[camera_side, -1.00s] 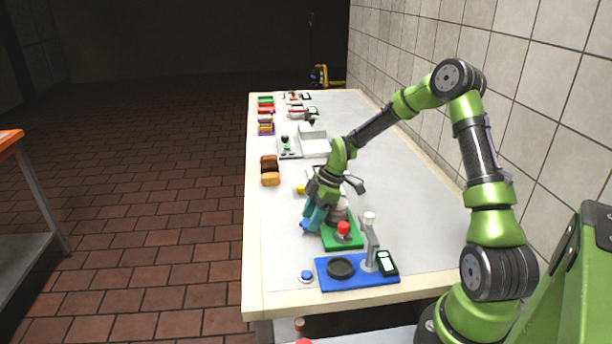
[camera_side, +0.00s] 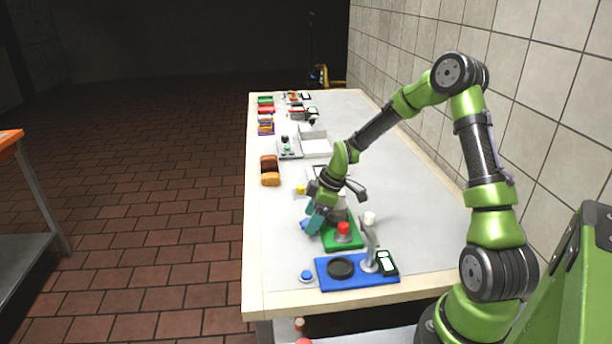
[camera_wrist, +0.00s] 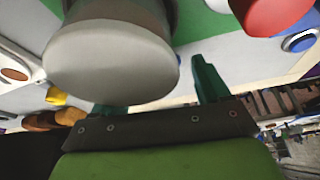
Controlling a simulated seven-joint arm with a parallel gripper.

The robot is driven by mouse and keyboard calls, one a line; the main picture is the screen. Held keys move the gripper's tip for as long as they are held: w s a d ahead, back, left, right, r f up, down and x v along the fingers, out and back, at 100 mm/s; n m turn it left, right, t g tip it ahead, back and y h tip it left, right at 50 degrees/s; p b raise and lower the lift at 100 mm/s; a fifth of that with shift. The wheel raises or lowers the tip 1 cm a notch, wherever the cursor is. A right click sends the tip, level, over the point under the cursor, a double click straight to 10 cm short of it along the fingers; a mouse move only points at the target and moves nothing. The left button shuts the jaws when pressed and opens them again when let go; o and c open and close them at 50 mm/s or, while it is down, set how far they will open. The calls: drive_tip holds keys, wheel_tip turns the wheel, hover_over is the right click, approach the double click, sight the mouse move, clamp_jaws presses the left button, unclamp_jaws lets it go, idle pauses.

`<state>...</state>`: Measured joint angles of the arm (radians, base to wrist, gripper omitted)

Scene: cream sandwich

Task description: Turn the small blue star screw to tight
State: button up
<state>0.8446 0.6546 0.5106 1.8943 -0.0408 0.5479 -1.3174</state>
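A small blue piece (camera_side: 305,224) shows beside my fingertips in the side view; its star shape cannot be made out, and my fingers partly cover it. My gripper (camera_side: 314,218) has teal fingers pointing down, close to the left edge of the green board (camera_side: 350,242). In the wrist view my gripper (camera_wrist: 160,92) has its two teal fingers apart, with no object seen held between them. A large pale round cap (camera_wrist: 110,62) hides part of the left finger. A blue round knob (camera_wrist: 300,42) shows at the upper right of the wrist view.
A red knob (camera_side: 343,228) stands on the green board. In front is a blue board (camera_side: 325,277) with a black dish and a grey post, and a blue button (camera_side: 306,275) to its left. Bread (camera_side: 270,172) lies farther back. The table's right side is mostly clear.

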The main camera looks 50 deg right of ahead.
drive_tip(key=v, duration=1.7)
drive_tip(key=shift+a, duration=0.15)
drive_tip(key=shift+c, duration=0.8)
drive_tip(key=w+a+n, duration=0.1)
drive_tip(key=a, duration=0.1)
drive_tip(key=w+a+n+g, duration=0.1)
drive_tip(key=w+a+n, duration=0.1)
drive_tip(key=w+a, duration=0.1)
drive_tip(key=shift+w+a+f, duration=0.1)
drive_tip(key=shift+a+f, duration=0.2)
drive_tip(key=shift+c, duration=0.6)
drive_tip(key=f+n+g+h, duration=0.1)
drive_tip(key=f, duration=0.4)
drive_tip(key=w+f+n+h, duration=0.1)
drive_tip(key=f, duration=0.4)
drive_tip(key=w+d+f+n+g, duration=0.1)
drive_tip(key=f, duration=0.4)
drive_tip(key=shift+f+g+h, duration=0.15)
drive_tip(key=shift+g+h, duration=0.15)
drive_tip(key=shift+h, duration=0.1)
